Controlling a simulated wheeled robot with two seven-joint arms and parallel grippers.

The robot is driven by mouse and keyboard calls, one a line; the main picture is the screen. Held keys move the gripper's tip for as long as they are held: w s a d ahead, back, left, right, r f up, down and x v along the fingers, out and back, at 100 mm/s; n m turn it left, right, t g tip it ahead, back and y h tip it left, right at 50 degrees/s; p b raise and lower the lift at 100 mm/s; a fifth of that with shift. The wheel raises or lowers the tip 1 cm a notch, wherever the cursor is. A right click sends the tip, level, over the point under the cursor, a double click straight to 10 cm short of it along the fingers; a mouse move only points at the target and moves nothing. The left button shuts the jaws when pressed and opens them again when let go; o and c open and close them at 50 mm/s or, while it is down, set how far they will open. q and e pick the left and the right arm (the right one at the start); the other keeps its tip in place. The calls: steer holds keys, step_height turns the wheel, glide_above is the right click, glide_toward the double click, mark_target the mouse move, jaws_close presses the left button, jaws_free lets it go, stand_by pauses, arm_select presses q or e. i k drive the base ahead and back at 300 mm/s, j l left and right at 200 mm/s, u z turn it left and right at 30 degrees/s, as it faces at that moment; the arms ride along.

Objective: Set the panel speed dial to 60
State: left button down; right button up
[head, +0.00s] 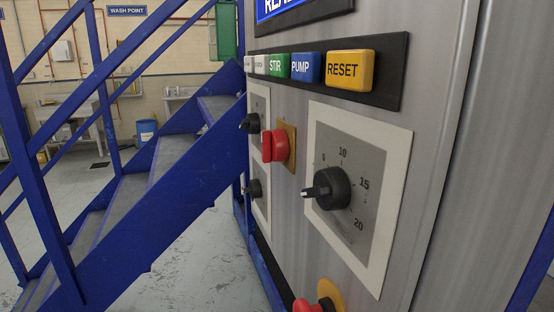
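A grey control panel (385,120) stands close on the right. Its nearest dial (334,188) is a black knob on a grey scale plate (372,150) with a pale border. The scale reads 5, 10, 15 and 20; no 60 shows on it. The knob's white-marked pointer faces left, below the 5. Two smaller black dials, an upper one (252,123) and a lower one (254,189), sit farther along the panel; their scales are too oblique to read. I cannot tell which dial is the speed dial. Neither gripper is in view.
A red knob (275,146) on a yellow plate juts out between the dials; another red control (318,303) is cut off below. A button row includes STIR (276,66), PUMP (306,68) and RESET (350,70). Blue stairs (160,190) with railings stand left.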

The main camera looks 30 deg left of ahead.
mark_target(252, 122)
steer(key=k+j, duration=0.1)
steer(key=j, duration=0.3)
steer(key=k+j, duration=0.1)
steer(key=j, duration=0.3)
steer(key=k+j+z, duration=0.1)
steer(key=j, duration=0.3)
